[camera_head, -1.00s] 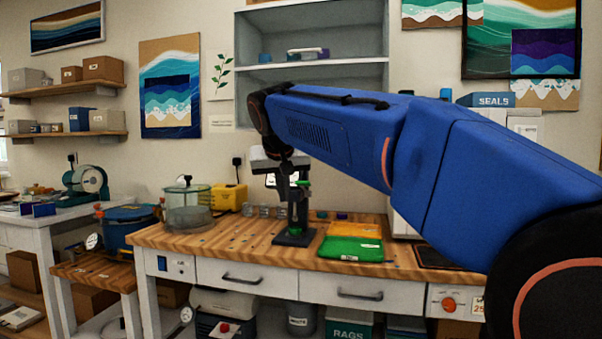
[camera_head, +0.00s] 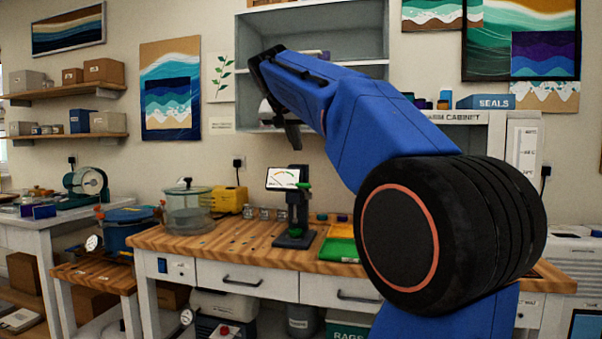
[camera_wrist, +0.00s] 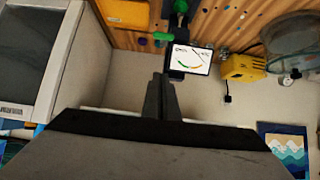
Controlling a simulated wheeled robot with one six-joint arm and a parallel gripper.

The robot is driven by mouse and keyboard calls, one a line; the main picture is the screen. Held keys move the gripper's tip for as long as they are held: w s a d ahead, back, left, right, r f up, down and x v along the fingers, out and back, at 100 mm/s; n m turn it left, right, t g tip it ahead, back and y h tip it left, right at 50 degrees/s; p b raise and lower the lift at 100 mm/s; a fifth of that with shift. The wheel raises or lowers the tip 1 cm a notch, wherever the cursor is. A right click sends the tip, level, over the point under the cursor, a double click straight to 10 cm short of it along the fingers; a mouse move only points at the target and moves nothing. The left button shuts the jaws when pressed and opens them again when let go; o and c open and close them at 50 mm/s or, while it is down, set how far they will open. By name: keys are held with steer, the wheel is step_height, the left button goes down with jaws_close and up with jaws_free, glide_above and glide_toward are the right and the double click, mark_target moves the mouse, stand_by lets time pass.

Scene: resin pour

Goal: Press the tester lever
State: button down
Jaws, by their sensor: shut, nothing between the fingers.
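The tester (camera_head: 299,215) is a dark upright stand on a dark base, on the wooden bench. A white gauge display (camera_head: 283,178) sits at its top, with a coloured arc. A green lever grip (camera_head: 304,185) shows at its right side, and green also shows lower on the stand. My gripper (camera_head: 294,142) is shut and empty, apart from the tester and above it in the head view. In the wrist view, which looks upside down, the shut fingers (camera_wrist: 163,82) point toward the display (camera_wrist: 190,59); green tester parts (camera_wrist: 180,6) show beyond it.
A green tray or mat (camera_head: 338,246) lies right of the tester. A clear lidded pot (camera_head: 187,210), a yellow case (camera_head: 229,200) and several small jars stand to the left and behind. The grey shelf unit (camera_head: 262,72) is behind my gripper. The bench's left front is mostly clear.

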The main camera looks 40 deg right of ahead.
glide_above(302, 183)
step_height(302, 183, down, 6)
steer(key=shift+d, duration=0.15)
steer(key=shift+s+a+f, duration=0.1)
steer(key=shift+a+f, duration=0.1)
steer(key=shift+f, duration=0.45)
steer(key=shift+s+a+f, duration=0.15)
steer(key=shift+f, duration=0.55)
steer(key=shift+s+a+f, duration=0.1)
steer(key=shift+a+f, duration=0.1)
steer(key=shift+f, duration=0.45)
steer(key=shift+f, duration=0.1)
steer(key=shift+s+a+f+t+h, duration=0.2)
steer(key=shift+a+f+t+h, duration=0.1)
steer(key=shift+f, duration=0.15)
steer(key=shift+s+a+f+t+h, duration=0.2)
steer(key=shift+a+f+h, duration=0.1)
steer(key=shift+f, duration=0.1)
step_height(302, 183, down, 11)
steer(key=s+a+t+h, duration=0.1)
